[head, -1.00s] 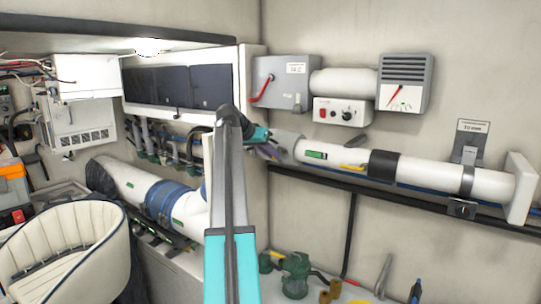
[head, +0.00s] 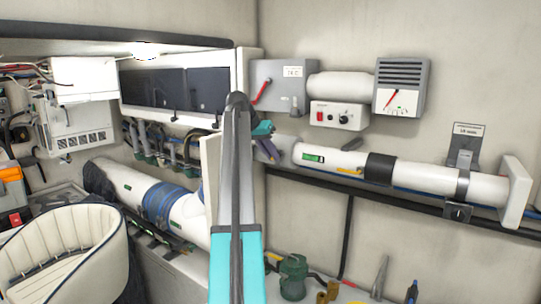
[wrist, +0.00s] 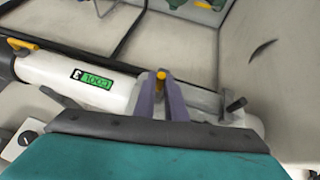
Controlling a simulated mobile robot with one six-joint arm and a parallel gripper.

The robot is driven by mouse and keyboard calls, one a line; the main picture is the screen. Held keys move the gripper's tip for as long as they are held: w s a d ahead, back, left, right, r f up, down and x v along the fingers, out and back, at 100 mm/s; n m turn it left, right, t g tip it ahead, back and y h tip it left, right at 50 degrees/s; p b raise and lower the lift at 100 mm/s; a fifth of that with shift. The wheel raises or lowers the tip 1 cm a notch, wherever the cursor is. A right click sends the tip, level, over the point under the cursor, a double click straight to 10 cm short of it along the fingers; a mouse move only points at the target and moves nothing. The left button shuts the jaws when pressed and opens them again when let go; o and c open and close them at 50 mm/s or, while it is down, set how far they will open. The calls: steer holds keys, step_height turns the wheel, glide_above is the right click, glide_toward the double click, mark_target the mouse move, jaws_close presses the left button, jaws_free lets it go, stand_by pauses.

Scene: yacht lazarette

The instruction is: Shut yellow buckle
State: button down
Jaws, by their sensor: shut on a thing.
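In the wrist view, my gripper (wrist: 160,85) is shut on a small yellow piece, seemingly the yellow buckle (wrist: 161,76); only its tip shows between the two purple fingers. It lies against the white pipe (wrist: 50,75), near the end away from the black band. In the head view, my gripper (head: 268,150) is at the left end of the white pipe (head: 430,178), and my arm hides much of this spot. A second yellow lever (wrist: 22,43) sits by the black band; it also shows in the head view (head: 350,170). How far the held buckle is closed cannot be told.
A dark lever (wrist: 235,103) stands beside the fingers. Behind the pipe is the wall, with a grey switch box (head: 278,80), a control box (head: 338,115) and a gauge (head: 402,88). A green pump (head: 293,275) and loose tools are below. A white seat (head: 65,250) is left.

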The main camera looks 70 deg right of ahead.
steer(key=c, duration=1.8)
jaws_free()
steer(key=shift+d+f, duration=0.1)
steer(key=shift+d, duration=0.05)
steer(key=v, duration=1.4)
steer(key=shift+b, duration=0.35)
steer(key=shift+w+f, duration=0.1)
steer(key=shift+w, duration=0.05)
